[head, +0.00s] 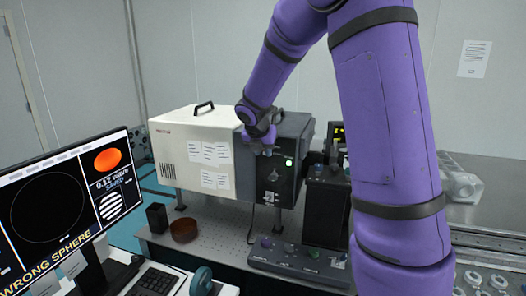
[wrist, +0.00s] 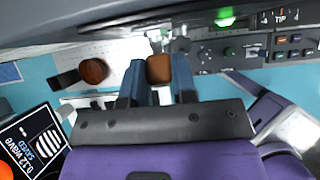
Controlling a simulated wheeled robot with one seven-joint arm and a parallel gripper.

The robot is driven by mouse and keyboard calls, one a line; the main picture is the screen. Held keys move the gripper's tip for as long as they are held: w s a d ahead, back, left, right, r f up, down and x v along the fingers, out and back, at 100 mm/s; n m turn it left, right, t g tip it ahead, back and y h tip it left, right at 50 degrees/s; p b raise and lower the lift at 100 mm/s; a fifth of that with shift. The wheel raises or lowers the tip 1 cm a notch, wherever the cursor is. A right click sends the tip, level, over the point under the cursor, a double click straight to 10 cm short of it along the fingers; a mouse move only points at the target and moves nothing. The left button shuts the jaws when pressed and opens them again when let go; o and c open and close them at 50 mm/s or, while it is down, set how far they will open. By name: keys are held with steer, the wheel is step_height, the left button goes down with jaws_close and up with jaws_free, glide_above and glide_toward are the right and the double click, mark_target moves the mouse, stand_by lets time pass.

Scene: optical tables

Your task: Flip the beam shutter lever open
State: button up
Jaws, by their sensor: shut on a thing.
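My gripper (head: 267,150) is at the upper front of the dark instrument housing (head: 294,128), beside the white housing section. In the wrist view its two fingers (wrist: 158,88) close around a small brown-orange block (wrist: 159,68), which looks like the grip of the shutter lever. The rest of the lever is hidden or too small to make out. A round black knob (head: 273,175) sits on the dark front below the gripper. A green light (head: 289,162) glows to its right and also shows in the wrist view (wrist: 229,52).
The white housing (head: 193,150) with paper notes stands left of the gripper. A reddish-brown dish (head: 184,230) and a black block (head: 157,218) are on the perforated table. A control box (head: 298,262) lies in front; a monitor (head: 70,205) stands at left.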

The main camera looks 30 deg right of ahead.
steer(key=shift+w+r, duration=0.1)
stand_by(0.4)
steer(key=o, duration=0.9)
steer(key=shift+d, duration=0.1)
steer(key=v, duration=1)
steer(key=shift+r, duration=0.4)
